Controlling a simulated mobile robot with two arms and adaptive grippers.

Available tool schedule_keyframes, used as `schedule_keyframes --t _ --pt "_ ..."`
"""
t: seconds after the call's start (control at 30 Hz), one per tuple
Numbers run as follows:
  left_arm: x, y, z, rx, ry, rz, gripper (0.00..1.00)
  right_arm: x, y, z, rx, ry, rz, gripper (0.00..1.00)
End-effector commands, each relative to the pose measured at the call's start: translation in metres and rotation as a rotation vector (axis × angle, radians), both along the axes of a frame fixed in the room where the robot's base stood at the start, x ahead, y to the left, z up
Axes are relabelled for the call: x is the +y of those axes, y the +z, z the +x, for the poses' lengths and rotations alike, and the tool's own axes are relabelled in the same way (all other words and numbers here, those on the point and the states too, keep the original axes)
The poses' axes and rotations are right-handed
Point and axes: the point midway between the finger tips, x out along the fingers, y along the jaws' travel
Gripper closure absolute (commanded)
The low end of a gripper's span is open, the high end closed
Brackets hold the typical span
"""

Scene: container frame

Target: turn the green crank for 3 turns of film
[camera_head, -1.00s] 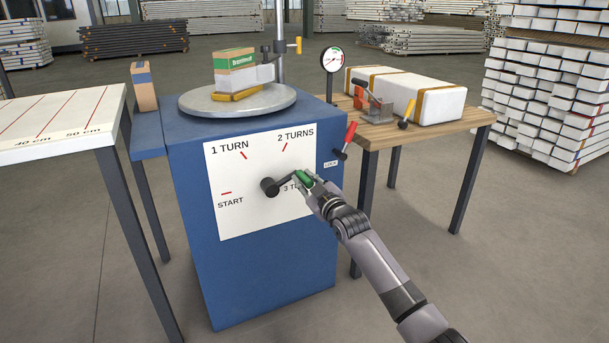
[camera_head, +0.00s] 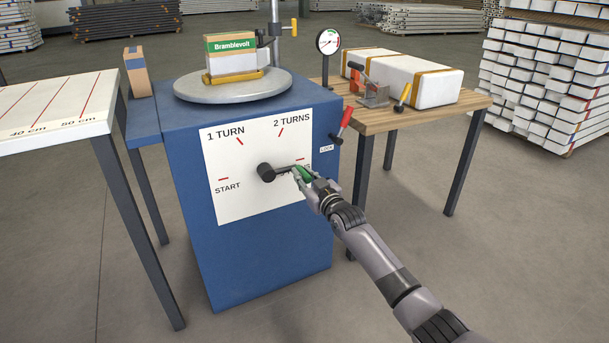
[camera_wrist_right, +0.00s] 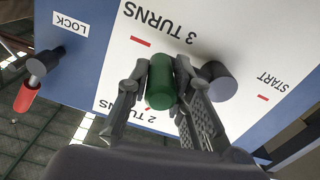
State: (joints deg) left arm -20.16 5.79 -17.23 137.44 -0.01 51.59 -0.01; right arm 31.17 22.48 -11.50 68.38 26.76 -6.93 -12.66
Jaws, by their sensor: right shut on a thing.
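The green crank handle (camera_head: 302,173) sits on an arm from a dark hub (camera_head: 265,172) on the white dial panel (camera_head: 235,205). The crank arm points right, close to the red mark by the partly covered 3 TURNS label. My right gripper (camera_head: 306,177) is shut on the green handle. In the right wrist view the handle (camera_wrist_right: 160,82) sits between both fingers, with the hub (camera_wrist_right: 215,82) beside it. On the round turntable (camera_head: 232,94) stands a carton (camera_head: 231,57) with a green Bramblevolt band, with yellow at its base. My left gripper is not in view.
A red-handled LOCK lever (camera_head: 344,124) is on the blue cabinet, right of the panel. A wooden bench (camera_head: 440,112) with a white wrapped block (camera_head: 425,80) and a gauge (camera_head: 328,41) stands at right. A marked white table (camera_head: 60,110) stands at left.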

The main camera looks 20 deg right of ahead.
Motion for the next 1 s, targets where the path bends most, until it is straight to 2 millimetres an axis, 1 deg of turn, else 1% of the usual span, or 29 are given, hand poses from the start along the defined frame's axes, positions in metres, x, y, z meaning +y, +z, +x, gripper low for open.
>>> schedule_keyframes --t 0.03,0.1,0.13,0.4,0.77,0.87,1.0 --pt "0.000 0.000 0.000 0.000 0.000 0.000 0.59 0.001 -0.006 -0.001 0.012 0.002 -0.004 1.00" --pt "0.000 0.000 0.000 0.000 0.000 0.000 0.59 0.001 -0.006 -0.001 0.012 0.002 -0.004 1.00" --pt "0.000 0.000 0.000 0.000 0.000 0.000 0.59 0.001 -0.006 -0.001 0.011 0.002 -0.004 0.77" --pt "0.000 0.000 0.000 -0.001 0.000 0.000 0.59 0.001 -0.003 -0.001 0.006 0.002 -0.002 0.59" --pt "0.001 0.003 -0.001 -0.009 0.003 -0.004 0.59 0.000 0.000 -0.003 0.001 0.001 -0.001 0.59" --pt "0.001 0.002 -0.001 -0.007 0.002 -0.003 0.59 0.001 -0.001 -0.011 0.001 0.002 0.000 0.59" --pt "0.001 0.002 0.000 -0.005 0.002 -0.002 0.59 0.000 -0.002 -0.032 0.001 0.002 -0.001 0.59"
